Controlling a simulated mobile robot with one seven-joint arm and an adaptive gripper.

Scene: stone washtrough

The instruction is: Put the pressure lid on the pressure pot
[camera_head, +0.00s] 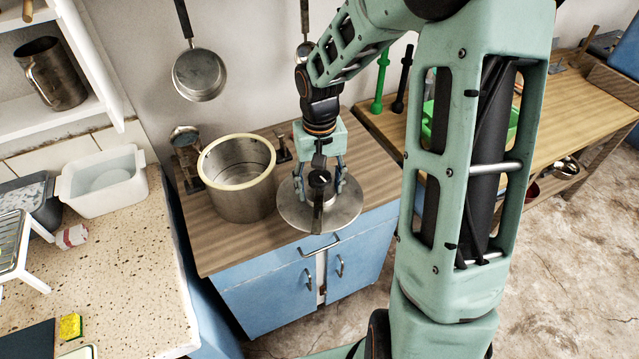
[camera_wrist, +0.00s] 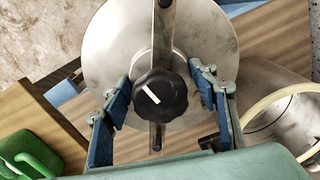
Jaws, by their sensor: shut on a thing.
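The pressure pot (camera_head: 238,203) is a steel pot with a pale rim ring, standing open and upright on the wooden top of the blue cabinet. Part of the pot also shows at the right edge of the wrist view (camera_wrist: 289,118). The pressure lid (camera_head: 345,211) is a round steel disc with a bar and a dark knob, just right of the pot. In the wrist view the lid (camera_wrist: 112,50) fills the upper middle. My gripper (camera_head: 320,187) is shut on the lid's central part, its blue fingers either side of the knob. I cannot tell whether the lid touches the top.
A pan (camera_head: 199,75) hangs on the wall behind. A speckled counter (camera_head: 130,270) with a white basin (camera_head: 103,188) is at left. A wooden table (camera_head: 570,105) is at right. The cabinet top's front left is bare.

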